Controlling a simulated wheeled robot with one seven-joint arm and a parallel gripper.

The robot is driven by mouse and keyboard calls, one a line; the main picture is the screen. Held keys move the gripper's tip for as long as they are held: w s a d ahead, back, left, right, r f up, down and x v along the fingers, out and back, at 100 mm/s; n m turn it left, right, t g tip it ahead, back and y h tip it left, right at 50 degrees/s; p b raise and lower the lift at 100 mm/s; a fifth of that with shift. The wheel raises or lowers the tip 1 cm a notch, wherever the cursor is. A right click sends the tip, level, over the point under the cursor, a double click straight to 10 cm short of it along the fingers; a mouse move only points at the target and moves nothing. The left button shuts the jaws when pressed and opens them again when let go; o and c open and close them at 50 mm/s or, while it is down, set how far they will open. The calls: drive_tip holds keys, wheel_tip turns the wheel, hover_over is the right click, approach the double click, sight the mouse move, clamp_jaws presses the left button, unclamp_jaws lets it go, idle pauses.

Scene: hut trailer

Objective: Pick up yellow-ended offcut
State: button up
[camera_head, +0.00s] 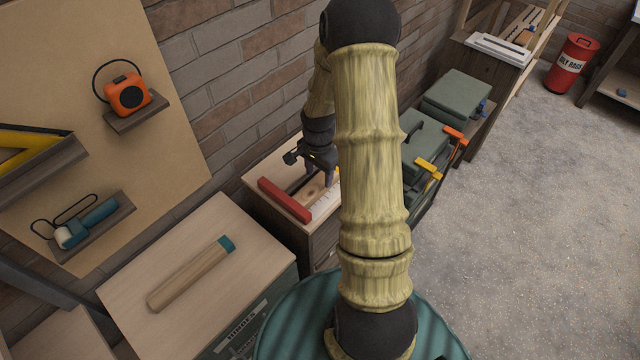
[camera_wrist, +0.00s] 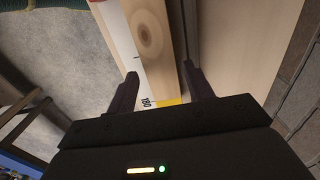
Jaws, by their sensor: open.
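The yellow-ended offcut (camera_wrist: 150,38) is a pale wooden block with a dark knot, its yellow end (camera_wrist: 168,102) nearest my gripper in the wrist view. In the head view the offcut (camera_head: 312,191) lies on the small wooden cabinet, partly hidden by my gripper and arm. My gripper (camera_wrist: 160,78) is open, with one finger on each side of the offcut's yellow end in the picture. In the head view my gripper (camera_head: 321,178) is over the cabinet top. I cannot tell whether the fingers touch the wood.
A white measuring scale (camera_wrist: 134,50) runs alongside the offcut. A red bar (camera_head: 284,200) edges the cabinet. A teal-ended piece of wood (camera_head: 188,274) lies on the left bench (camera_head: 130,275). Green cases (camera_head: 425,140) stand beyond my arm. The brick wall (camera_head: 240,85) is close behind.

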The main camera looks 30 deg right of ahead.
sight(320, 182)
drive_tip(key=shift+d+f+p, duration=0.15)
drive_tip(key=shift+f+p, duration=0.85)
drive_tip(key=shift+f, duration=1.2)
drive_tip(key=shift+c, duration=0.2)
drive_tip(key=c, duration=0.7)
drive_tip(key=shift+c, duration=0.2)
wheel_tip(320, 182, up, 9)
drive_tip(key=p, duration=0.6)
drive_tip(key=shift+w, duration=0.1)
drive_tip(key=shift+s+r+p, duration=0.2)
drive_tip(key=shift+r+p, duration=0.2)
drive_tip(key=shift+r, duration=0.2)
drive_tip(key=shift+w, duration=0.1)
